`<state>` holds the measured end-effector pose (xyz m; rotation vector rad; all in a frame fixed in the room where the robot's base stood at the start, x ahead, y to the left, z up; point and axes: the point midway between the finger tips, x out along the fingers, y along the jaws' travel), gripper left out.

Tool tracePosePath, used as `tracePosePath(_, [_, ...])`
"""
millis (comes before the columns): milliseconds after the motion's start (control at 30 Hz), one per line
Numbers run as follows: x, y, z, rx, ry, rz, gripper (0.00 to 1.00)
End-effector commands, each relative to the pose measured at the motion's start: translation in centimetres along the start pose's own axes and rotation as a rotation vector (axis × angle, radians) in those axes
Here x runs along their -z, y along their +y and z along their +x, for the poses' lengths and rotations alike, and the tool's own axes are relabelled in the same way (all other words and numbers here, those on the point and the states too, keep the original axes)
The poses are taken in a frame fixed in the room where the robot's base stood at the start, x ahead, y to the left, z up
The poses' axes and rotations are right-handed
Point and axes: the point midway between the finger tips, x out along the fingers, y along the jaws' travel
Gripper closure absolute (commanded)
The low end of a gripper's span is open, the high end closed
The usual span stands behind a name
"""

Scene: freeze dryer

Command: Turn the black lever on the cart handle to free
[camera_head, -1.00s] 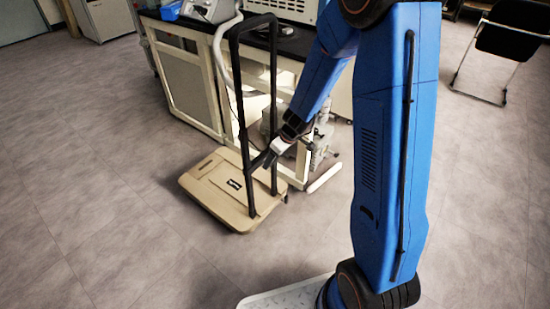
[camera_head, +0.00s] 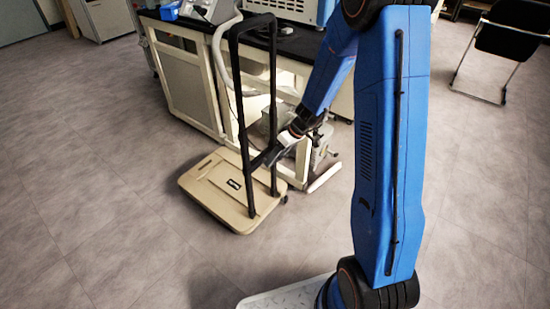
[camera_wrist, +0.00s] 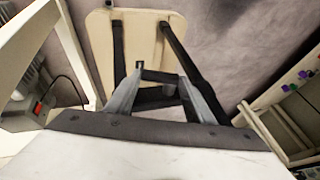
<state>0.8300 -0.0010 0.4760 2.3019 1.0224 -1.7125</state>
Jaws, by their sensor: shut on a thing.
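The cart (camera_head: 205,190) has a tan deck on the floor and a tall black handle frame (camera_head: 236,110) standing on it. A black crosspiece, which I take to be the lever (camera_head: 258,160), shows low between the handle posts. My gripper (camera_head: 268,156) reaches in from the right beside the right post. In the wrist view, the grey fingers of my gripper (camera_wrist: 160,80) close on the black lever (camera_wrist: 158,76), with the cart deck (camera_wrist: 138,38) beyond. The fingers partly hide the lever, and its exact angle is hard to tell.
A lab bench (camera_head: 185,90) with white panels and a black top stands behind the cart. Equipment (camera_head: 322,145) sits under the bench, close behind my gripper. A black chair (camera_head: 510,50) is at the far right. The floor left of the cart is clear.

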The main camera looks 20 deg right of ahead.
Motion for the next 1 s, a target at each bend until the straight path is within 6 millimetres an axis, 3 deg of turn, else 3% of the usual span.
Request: tracePosePath(1000, [-1.1, 1.7, 2.8, 0.884, -0.001, 0.369, 0.74])
